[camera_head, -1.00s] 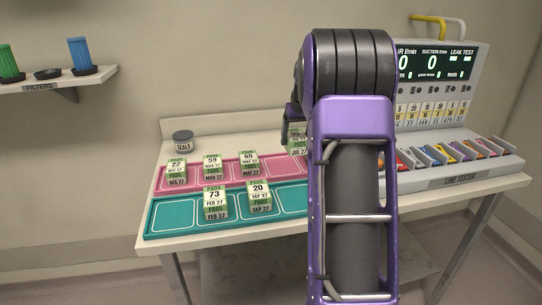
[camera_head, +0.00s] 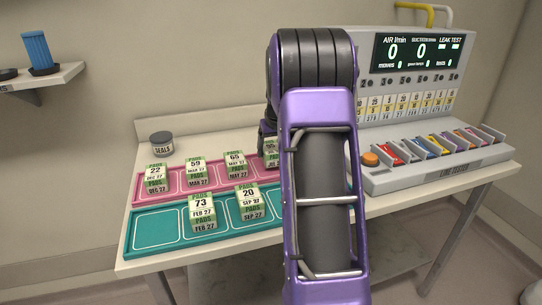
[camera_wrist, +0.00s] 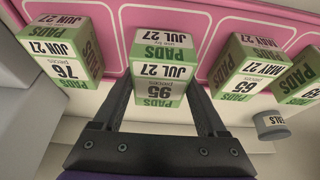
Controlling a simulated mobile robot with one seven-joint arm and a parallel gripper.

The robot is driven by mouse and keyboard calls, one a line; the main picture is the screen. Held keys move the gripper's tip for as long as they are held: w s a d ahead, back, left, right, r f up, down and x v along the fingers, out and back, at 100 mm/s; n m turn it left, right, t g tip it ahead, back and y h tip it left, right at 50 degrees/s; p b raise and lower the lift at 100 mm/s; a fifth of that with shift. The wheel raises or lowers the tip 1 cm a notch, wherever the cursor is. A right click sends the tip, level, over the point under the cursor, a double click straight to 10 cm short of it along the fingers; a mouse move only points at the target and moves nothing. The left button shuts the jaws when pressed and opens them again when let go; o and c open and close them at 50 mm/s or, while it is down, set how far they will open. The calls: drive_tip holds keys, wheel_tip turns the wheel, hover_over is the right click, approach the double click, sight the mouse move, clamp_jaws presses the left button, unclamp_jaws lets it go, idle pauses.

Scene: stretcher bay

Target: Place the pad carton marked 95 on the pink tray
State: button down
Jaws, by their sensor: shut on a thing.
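The pad carton marked 95 (camera_wrist: 158,88), green and white, is between the two fingers of my gripper (camera_wrist: 163,92) in the wrist view. My gripper is shut on it. In the head view, the carton (camera_head: 271,148) shows only partly beside my arm, which hides the rest. It is at the pink tray (camera_head: 130,191), in line with the cartons there, between the carton marked 65 (camera_wrist: 240,68) and the carton marked 76 (camera_wrist: 62,52). Whether its base touches the tray cannot be told.
Cartons marked 22 (camera_head: 156,178) and 59 (camera_head: 196,171) also stand on the pink tray. The teal tray (camera_head: 150,250) in front holds cartons 73 (camera_head: 202,213) and 20 (camera_head: 249,202). A seals jar (camera_head: 162,143) stands behind. The line tester (camera_head: 440,178) is at the right.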

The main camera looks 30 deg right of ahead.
drive_tip(key=shift+f, duration=0.9)
drive_tip(key=shift+f, duration=0.15)
unclamp_jaws()
drive_tip(key=shift+r, duration=0.3)
drive_tip(key=p+v, duration=0.1)
drive_tip(key=v, duration=1)
drive_tip(key=shift+r, duration=0.35)
drive_tip(key=shift+s, duration=0.15)
